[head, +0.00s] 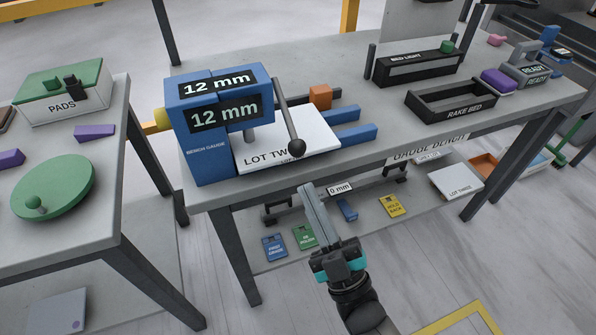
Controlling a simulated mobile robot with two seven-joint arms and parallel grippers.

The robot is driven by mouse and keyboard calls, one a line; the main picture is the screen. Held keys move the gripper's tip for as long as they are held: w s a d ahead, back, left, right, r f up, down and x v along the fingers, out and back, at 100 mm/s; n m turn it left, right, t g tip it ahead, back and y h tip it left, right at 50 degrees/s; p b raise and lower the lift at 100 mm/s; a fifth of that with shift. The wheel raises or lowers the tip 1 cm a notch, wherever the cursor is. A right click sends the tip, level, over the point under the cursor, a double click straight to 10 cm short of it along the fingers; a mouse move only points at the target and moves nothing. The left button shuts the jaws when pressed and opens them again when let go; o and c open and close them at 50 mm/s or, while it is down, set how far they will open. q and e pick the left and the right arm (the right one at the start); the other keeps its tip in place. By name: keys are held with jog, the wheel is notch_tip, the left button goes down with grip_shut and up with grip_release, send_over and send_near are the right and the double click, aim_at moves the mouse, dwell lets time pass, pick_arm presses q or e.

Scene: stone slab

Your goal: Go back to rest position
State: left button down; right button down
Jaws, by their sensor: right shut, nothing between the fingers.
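My right gripper (312,203) is in the head view at the lower middle, in front of the bench's front edge. Its fingers are shut together and hold nothing. It points up toward the blue bench gauge (206,150), apart from it. The gauge shows 12 mm on its labels. A white slab marked LOT TWO (312,135) lies under the gauge, with the black-knobbed lever (288,115) reaching over it. My left gripper is not in the head view.
The gauge bench (364,95) also carries the bed light box (420,68) and the rake bed tray (464,102). A lower shelf holds coloured cards and a LOT THREE slab (456,181). A left table (102,147) holds a green disc (60,184). Open floor lies in front.

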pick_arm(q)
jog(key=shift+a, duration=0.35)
pick_arm(e)
jog(key=shift+v, duration=0.75)
